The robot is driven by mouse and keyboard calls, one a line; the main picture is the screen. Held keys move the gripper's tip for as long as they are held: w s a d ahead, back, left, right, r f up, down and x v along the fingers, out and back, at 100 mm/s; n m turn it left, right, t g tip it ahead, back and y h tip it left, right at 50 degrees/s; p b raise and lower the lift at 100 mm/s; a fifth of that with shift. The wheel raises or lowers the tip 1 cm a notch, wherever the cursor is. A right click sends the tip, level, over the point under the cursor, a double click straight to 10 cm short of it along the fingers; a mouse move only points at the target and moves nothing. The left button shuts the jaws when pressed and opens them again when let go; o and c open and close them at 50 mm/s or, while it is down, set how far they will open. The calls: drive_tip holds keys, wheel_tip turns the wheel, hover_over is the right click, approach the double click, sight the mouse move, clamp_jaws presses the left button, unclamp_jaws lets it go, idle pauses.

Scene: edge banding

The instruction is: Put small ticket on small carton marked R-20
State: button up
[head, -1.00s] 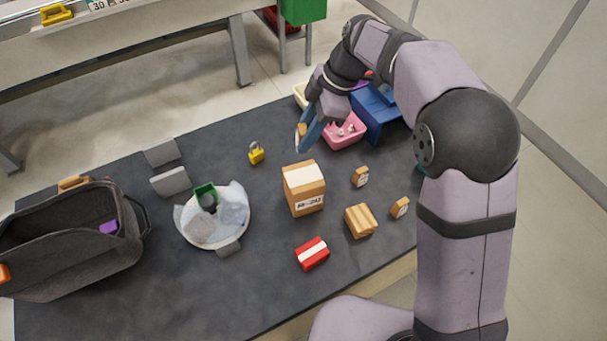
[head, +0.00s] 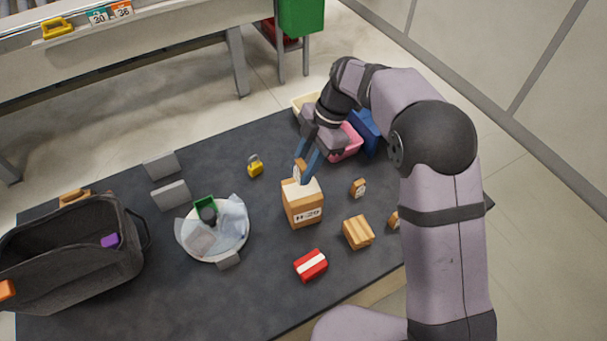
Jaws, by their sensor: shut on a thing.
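The small carton (head: 303,210) is a brown box with a pale top strip and a front label that appears to read R-20. It stands upright near the middle of the dark table. My gripper (head: 304,173) has blue fingers and is shut on a small tan ticket with a white face (head: 298,171). The ticket is upright, at or just over the back part of the carton's top. I cannot tell whether it touches. The fingers hide part of the ticket.
Two similar tan pieces (head: 358,188) (head: 393,220), a slatted wooden block (head: 358,232) and a red box (head: 311,265) lie nearby. A yellow padlock (head: 255,166) and a bowl (head: 243,236) are left.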

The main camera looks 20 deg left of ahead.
drive_tip(key=shift+f+p, duration=0.75)
drive_tip(key=shift+f, duration=1.4)
drive_tip(key=shift+f, duration=0.15)
drive_tip(key=o, duration=1.1)
